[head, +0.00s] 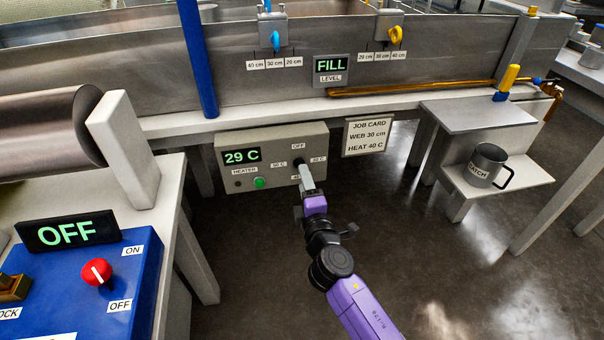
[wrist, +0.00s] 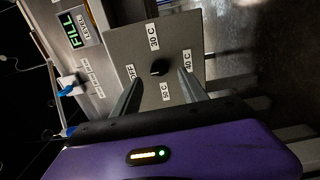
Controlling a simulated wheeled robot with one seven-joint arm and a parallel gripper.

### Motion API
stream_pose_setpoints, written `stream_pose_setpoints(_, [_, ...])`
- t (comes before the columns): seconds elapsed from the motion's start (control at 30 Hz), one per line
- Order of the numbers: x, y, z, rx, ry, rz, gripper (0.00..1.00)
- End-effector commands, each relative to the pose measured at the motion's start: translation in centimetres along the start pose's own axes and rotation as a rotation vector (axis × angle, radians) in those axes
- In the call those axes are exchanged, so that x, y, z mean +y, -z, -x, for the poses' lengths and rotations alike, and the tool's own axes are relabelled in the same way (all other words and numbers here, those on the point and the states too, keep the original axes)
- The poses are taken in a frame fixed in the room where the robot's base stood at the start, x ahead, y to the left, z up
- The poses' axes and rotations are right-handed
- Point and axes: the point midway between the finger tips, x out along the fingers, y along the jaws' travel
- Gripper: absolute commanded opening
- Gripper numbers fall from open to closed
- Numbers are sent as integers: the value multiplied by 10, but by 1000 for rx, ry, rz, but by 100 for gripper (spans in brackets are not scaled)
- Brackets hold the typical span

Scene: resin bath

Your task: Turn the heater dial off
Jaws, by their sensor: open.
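The heater box (head: 270,150) is a grey panel under the bath, with a green "29 C" readout (head: 241,156), a lit green button (head: 260,183) and a "HEATER" label. Its black dial (head: 298,161) is mostly behind my fingers in the head view. My gripper (head: 305,174) is open and empty, facing the dial. In the wrist view its fingertips (wrist: 160,80) lie either side of the dial; contact is unclear.
A job card (head: 369,136) reading "WEB 30 cm, HEAT 40 C" hangs right of the box. A blue console (head: 140,262) with a red knob (head: 96,272) and "OFF" display stands at lower left. A catch mug (head: 487,166) sits on a right-hand shelf. Floor between is clear.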

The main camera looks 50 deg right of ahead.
Motion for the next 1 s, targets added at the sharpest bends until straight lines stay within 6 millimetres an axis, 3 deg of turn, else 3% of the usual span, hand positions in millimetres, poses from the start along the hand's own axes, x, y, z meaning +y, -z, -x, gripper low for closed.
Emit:
stream_pose_setpoints(0.1, [-1, 0, 18, 2, 1, 0, 51])
stream_pose_setpoints(0.3, [0, 0, 31, 1, 0, 0, 51])
stream_pose_setpoints(0.9, [0, 0, 31, 1, 0, -4, 51])
stream_pose_setpoints(1.0, [2, 8, 31, 31, -3, -60, 51])
